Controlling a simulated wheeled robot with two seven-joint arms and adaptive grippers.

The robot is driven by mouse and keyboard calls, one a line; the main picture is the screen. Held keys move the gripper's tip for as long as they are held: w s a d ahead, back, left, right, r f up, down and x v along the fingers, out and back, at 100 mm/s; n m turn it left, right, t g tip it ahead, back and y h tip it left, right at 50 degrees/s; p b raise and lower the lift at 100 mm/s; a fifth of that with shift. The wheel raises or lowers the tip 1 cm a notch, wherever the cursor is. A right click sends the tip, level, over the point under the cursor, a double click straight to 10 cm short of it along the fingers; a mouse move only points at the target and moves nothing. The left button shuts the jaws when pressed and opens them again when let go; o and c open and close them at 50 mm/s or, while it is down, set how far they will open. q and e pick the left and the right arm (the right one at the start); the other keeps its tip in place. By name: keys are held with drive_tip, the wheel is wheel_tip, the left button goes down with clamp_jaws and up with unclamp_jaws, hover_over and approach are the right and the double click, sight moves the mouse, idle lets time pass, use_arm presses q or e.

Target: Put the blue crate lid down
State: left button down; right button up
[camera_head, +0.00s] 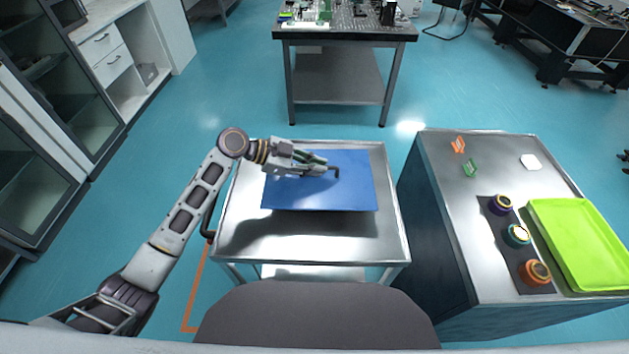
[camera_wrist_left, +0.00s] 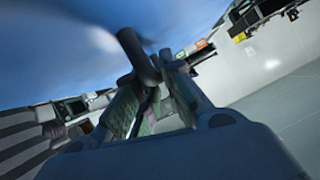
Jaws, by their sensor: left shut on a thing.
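The blue crate lid (camera_head: 345,194) is a flat blue panel with a dark handle (camera_head: 337,172) near its middle. It is over the steel cart top (camera_head: 290,240), and a shadow falls on the metal in front of it. My left gripper (camera_head: 328,170) is shut on the lid's handle. In the left wrist view, the fingers (camera_wrist_left: 155,100) close around the dark handle bar (camera_wrist_left: 138,55), with the blurred blue lid (camera_wrist_left: 60,45) filling the upper left. Whether the lid touches the cart cannot be told. My right gripper is not in view.
A steel-topped cabinet (camera_head: 450,230) at right holds a green tray (camera_head: 580,245), several colored round pieces on a dark mat (camera_head: 505,238), and small orange (camera_head: 458,145) and green (camera_head: 470,168) pieces. The cart's front strip is clear. An optical table (camera_head: 345,35) stands behind.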

use_arm(q)
wheel_tip(320, 180, down, 2)
idle(0.4)
drive_tip(key=shift+f, duration=0.1)
